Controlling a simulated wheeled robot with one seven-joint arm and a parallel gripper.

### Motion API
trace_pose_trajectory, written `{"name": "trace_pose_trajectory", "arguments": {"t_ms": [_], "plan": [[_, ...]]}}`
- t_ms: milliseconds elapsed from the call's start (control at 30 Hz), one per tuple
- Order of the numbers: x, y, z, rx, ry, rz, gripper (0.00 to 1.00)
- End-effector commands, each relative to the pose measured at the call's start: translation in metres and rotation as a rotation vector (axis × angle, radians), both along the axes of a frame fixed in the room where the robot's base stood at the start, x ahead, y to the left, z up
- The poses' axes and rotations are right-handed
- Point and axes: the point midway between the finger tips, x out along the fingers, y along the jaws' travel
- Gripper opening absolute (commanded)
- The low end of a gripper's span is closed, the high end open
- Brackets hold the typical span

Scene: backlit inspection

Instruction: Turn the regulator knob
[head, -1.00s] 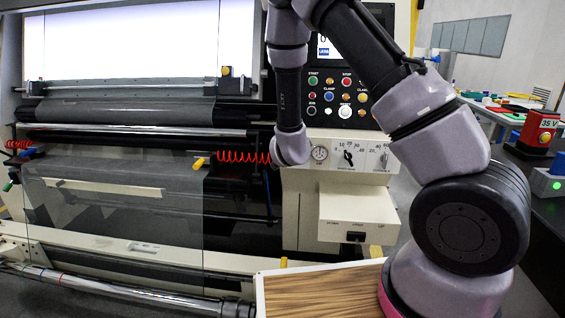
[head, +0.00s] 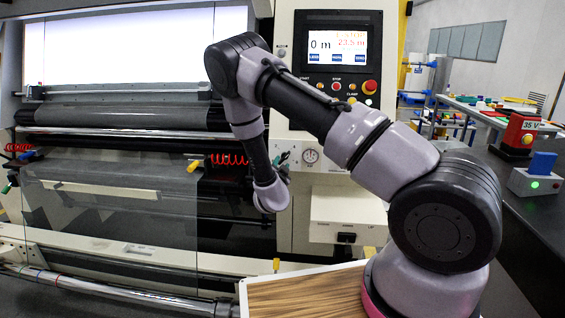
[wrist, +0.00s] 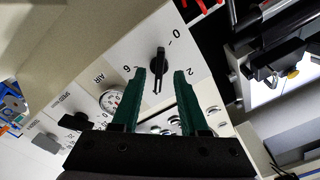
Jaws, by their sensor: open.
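The black regulator knob (wrist: 158,62) sits on a cream panel (wrist: 135,48) with a 0, 2 and 6 scale around it, in the wrist view. My gripper (wrist: 160,72) has two green fingers that stand apart, one on each side of the knob in the picture. I cannot tell whether they touch it. The air gauge (wrist: 110,101) is at the left of the fingers. In the head view the gauge (head: 310,156) shows on the machine's front, and my gripper is small, dark and partly hidden by my wrist there.
Another black knob (wrist: 75,121) is farther left in the wrist view. In the head view a screen (head: 337,44) and buttons (head: 337,86) stand above my forearm. Red coiled hose (head: 229,159) lies left of my wrist. A wood-topped table (head: 300,296) is below.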

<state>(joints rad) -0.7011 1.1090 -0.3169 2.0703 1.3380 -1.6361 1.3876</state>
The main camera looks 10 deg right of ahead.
Motion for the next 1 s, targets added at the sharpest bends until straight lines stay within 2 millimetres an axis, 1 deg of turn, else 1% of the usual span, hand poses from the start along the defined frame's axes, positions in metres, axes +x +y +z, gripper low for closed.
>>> {"name": "trace_pose_trajectory", "arguments": {"t_ms": [33, 100, 200, 333, 567, 667, 700, 1000], "plan": [[0.008, -0.004, 0.000, 0.001, -0.001, -0.003, 0.44], [0.017, -0.006, 0.000, 0.002, 0.000, -0.002, 0.44], [0.025, -0.009, 0.000, 0.000, 0.000, -0.001, 0.44], [0.030, -0.010, 0.000, -0.001, 0.001, -0.001, 0.44], [0.030, -0.010, 0.000, -0.001, 0.002, 0.000, 0.44], [0.030, -0.010, 0.000, -0.001, 0.002, 0.000, 0.09], [0.030, -0.010, 0.000, -0.001, 0.002, 0.000, 0.00], [0.030, -0.010, 0.000, -0.011, 0.005, 0.000, 0.00]]}}
